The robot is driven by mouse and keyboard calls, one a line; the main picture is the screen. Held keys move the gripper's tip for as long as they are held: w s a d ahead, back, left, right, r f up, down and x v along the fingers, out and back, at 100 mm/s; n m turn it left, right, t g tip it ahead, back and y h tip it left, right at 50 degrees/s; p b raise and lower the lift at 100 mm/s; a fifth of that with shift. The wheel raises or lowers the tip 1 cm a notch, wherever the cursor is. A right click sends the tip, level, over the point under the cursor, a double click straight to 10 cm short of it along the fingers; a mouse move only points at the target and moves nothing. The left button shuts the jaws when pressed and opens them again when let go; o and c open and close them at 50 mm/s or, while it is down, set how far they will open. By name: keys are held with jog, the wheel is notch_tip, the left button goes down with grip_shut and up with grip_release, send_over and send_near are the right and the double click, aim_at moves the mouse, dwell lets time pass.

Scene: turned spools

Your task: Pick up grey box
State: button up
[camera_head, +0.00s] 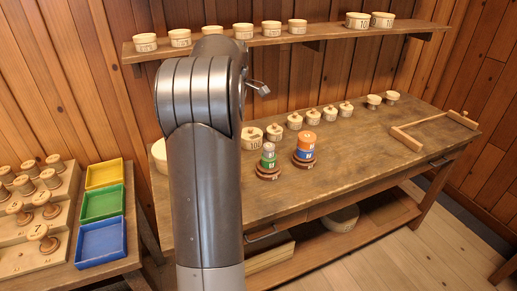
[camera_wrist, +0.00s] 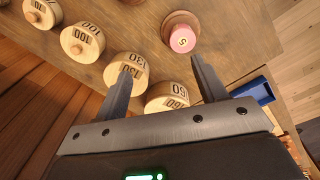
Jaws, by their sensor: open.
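I cannot make out a grey box in either view. My gripper (camera_wrist: 160,66) is open and empty in the wrist view, with bare tabletop between its fingertips. A pale round box marked 130 (camera_wrist: 133,66) lies partly behind the left finger. Another, marked 60 (camera_wrist: 166,97), is below, between the fingers and partly hidden by the gripper body. A pink piece (camera_wrist: 183,39) on a brown base is above, near the right finger. In the head view the gripper (camera_head: 259,88) shows small beside my arm, above the workbench, and my arm hides part of the bench.
The workbench (camera_head: 370,140) carries several pale round boxes, two coloured stacks (camera_head: 304,150) and a wooden frame (camera_head: 408,138). A wall shelf (camera_head: 330,33) holds more boxes. Yellow (camera_head: 104,173), green (camera_head: 102,204) and blue (camera_head: 101,241) trays stand left. The bench's front right is clear.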

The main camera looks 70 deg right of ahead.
send_near(269, 145)
jog(key=shift+w+a+f+y, duration=0.1)
jog(key=shift+w+f+y, duration=0.2)
jog(key=shift+w, duration=0.15)
notch_tip(269, 145, down, 5)
jog(key=shift+r, duration=0.15)
jog(key=shift+s+d+f, duration=0.1)
jog(key=shift+s+f, duration=0.05)
jog(key=shift+f, duration=0.8)
jog(key=shift+s+d+f, duration=0.1)
jog(key=shift+s+f, duration=0.05)
jog(key=shift+f, duration=0.85)
jog(key=shift+s+d+f, duration=0.1)
jog(key=shift+f, duration=0.85)
jog(key=shift+c, duration=0.6)
jog(key=c, duration=0.9)
